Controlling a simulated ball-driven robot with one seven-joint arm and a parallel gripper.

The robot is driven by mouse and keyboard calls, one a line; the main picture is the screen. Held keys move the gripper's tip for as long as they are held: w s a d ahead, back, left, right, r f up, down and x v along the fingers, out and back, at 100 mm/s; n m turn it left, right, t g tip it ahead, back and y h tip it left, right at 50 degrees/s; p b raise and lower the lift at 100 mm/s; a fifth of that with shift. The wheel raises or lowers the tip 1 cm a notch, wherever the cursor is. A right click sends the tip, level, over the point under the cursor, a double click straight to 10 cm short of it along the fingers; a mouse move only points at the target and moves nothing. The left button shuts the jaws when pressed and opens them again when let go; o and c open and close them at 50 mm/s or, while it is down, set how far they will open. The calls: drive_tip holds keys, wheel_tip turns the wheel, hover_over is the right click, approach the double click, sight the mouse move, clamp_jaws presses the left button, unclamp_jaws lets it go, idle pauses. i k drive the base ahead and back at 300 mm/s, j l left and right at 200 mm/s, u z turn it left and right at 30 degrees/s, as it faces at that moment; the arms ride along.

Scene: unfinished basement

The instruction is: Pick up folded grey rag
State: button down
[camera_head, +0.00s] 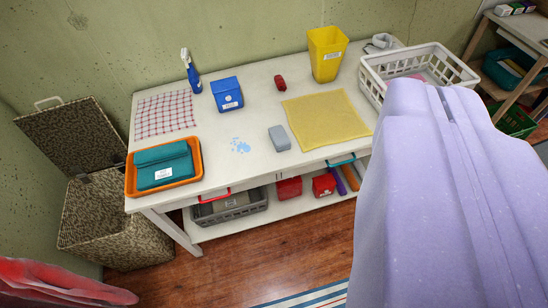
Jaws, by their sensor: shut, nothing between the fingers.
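A small folded grey rag (279,138), blue-grey and block-like, lies flat on the white table (225,172), near the middle of its front half. It is just left of a yellow cloth and apart from it.
An orange tray (131,184) with a teal bundle, blue box (227,94), spray bottle (191,72), yellow bin (326,55) and white basket (374,82) stand on the table. A light-blue spill (240,146) lies left of the rag. A wicker hamper (110,215) stands open at left.

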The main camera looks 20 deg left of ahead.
sight(282, 142)
drive_tip(key=k+j, duration=0.9)
drive_tip(key=i, duration=3.05)
drive_tip(key=l+z, duration=0.05)
drive_tip(key=l, duration=0.15)
